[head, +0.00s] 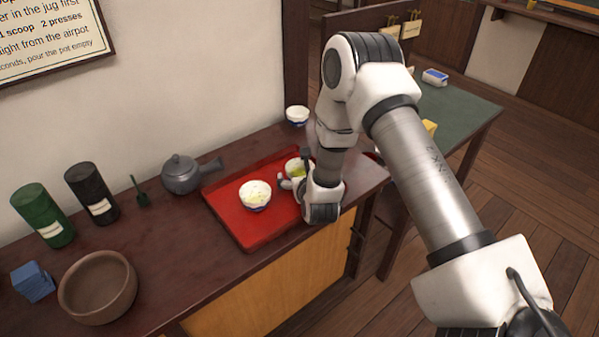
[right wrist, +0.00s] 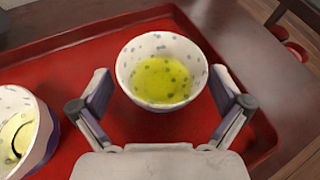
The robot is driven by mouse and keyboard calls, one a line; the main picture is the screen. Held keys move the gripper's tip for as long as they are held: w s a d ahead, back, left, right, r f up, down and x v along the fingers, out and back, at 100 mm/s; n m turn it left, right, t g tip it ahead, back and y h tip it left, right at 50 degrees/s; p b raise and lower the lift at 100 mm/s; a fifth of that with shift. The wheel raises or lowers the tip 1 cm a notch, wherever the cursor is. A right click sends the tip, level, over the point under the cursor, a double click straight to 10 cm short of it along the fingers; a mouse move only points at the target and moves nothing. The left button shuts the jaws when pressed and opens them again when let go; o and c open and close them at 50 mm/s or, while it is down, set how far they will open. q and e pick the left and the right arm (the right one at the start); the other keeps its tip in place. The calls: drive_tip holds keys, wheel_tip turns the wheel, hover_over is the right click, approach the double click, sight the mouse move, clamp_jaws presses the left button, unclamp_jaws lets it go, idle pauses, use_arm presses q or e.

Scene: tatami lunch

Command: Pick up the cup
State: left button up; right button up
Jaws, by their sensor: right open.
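A white cup with grey-blue dots and yellow-green liquid (right wrist: 162,72) stands upright on the red tray (right wrist: 40,68). In the right wrist view it sits between the parted fingers of my right gripper (right wrist: 160,98), with gaps on both sides. In the head view this cup (head: 295,166) is partly hidden by the gripper (head: 293,183), which is low over the tray's right part. A second, similar cup (head: 255,194) stands on the tray to the left; it also shows cut off in the right wrist view (right wrist: 20,125). My left gripper is out of view.
Another cup (head: 297,115) stands behind the tray (head: 234,225). A green-topped table (head: 460,104) is at the right.

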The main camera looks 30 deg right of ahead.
sight(298, 170)
drive_tip(key=x, duration=0.3)
drive_tip(key=shift+w+d+f, duration=0.15)
drive_tip(key=shift+f, duration=0.15)
drive_tip(key=shift+r, duration=0.1)
drive_tip(key=shift+c, duration=1.1)
drive_tip(key=c, duration=1)
drive_tip(key=shift+r, duration=0.2)
drive_tip(key=shift+r, duration=1.25)
drive_tip(key=s, duration=0.4)
drive_tip(key=s+r+b, duration=0.1)
drive_tip(key=s, duration=0.4)
drive_tip(key=s+r, duration=0.1)
drive_tip(key=s, duration=0.4)
drive_tip(key=shift+s+a+b, duration=0.15)
drive_tip(key=shift+a+b, duration=0.1)
drive_tip(key=shift+b, duration=0.1)
drive_tip(key=shift+s, duration=0.95)
